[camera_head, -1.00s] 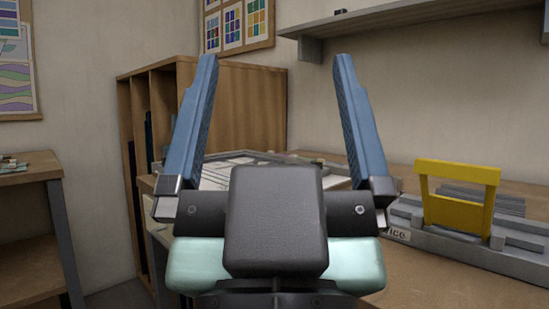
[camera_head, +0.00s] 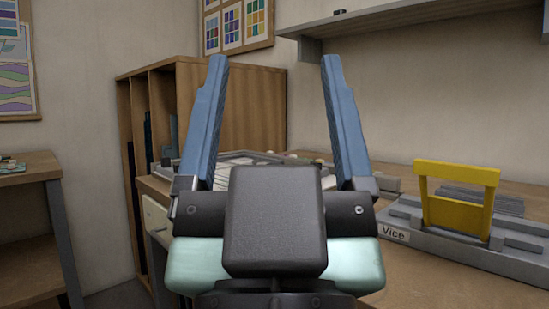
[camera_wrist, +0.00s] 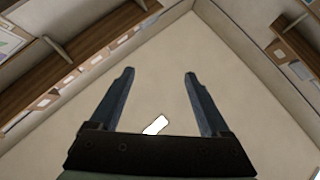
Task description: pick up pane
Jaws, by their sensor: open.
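My gripper (camera_head: 274,62) points upward in the middle of the head view, its two blue fingers apart with nothing between them. It also shows open and empty in the wrist view (camera_wrist: 159,75). No pane is clearly identifiable. Thin dark upright edges (camera_head: 148,135) show in the slots of the wooden rack (camera_head: 245,105) behind my gripper; I cannot tell whether they are panes. A pale framed flat thing (camera_head: 262,158) lies on the bench behind the fingers, mostly hidden.
A grey vice (camera_head: 470,251), labelled "Vice", sits on the bench at right with a yellow frame (camera_head: 457,171) standing at it. A wall shelf (camera_head: 400,15) hangs above. A small wooden table (camera_head: 25,168) stands at far left.

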